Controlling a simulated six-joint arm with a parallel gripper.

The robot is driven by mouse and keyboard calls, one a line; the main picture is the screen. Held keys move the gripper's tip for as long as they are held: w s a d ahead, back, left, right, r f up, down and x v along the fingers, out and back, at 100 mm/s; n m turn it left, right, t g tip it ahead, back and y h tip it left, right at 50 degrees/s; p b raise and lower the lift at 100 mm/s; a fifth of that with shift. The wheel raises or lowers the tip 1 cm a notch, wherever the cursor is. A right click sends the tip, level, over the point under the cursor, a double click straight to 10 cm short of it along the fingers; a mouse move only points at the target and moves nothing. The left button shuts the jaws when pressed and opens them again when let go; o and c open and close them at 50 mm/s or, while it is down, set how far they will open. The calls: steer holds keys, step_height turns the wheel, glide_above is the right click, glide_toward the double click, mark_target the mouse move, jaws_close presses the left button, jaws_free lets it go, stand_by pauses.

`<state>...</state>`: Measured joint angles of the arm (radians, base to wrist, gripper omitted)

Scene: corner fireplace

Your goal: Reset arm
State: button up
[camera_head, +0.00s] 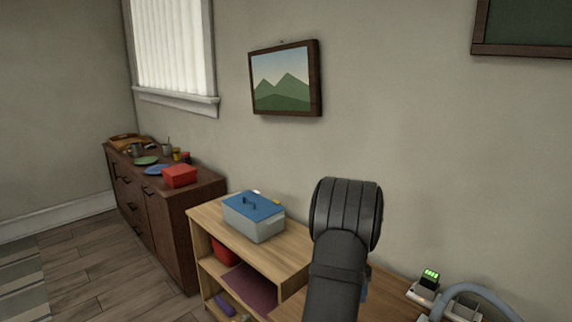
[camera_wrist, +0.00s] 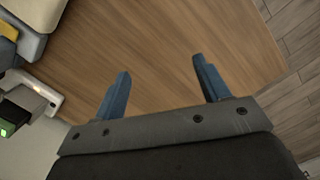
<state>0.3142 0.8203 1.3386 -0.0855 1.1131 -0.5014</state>
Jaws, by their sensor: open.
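My gripper (camera_wrist: 163,88) shows in the wrist view with its two blue fingers spread apart. Nothing is between the fingers. It points down over a bare wooden tabletop (camera_wrist: 160,45). In the head view my dark arm rises at the centre right and hides most of the gripper.
A grey box with a blue lid (camera_head: 254,217) stands on a wooden shelf unit (camera_head: 281,262). A dark sideboard (camera_head: 160,205) holds a red box (camera_head: 180,176) and dishes. A device with a green light (camera_head: 430,276) sits at the lower right. A framed picture (camera_head: 284,82) hangs on the wall.

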steer(key=a, duration=0.6)
steer(key=shift+w+a+f+m, duration=0.2)
steer(key=shift+w+a+m, duration=0.1)
steer(key=shift+m, duration=0.1)
steer(key=shift+d, duration=0.1)
steer(key=o, duration=0.7)
steer(key=s+d+r+n+t+h, duration=0.2)
steer(key=s+d+r+n, duration=0.15)
steer(key=d+r, duration=0.7)
steer(key=s+d+r+n+t+h, duration=0.1)
steer(key=s+d+r+n+h, duration=0.2)
steer(key=d+r, duration=0.8)
step_height(320, 180, down, 8)
steer(key=d+y, duration=0.1)
steer(key=d, duration=0.2)
steer(key=shift+s+a+r, duration=0.1)
steer(key=v, duration=1)
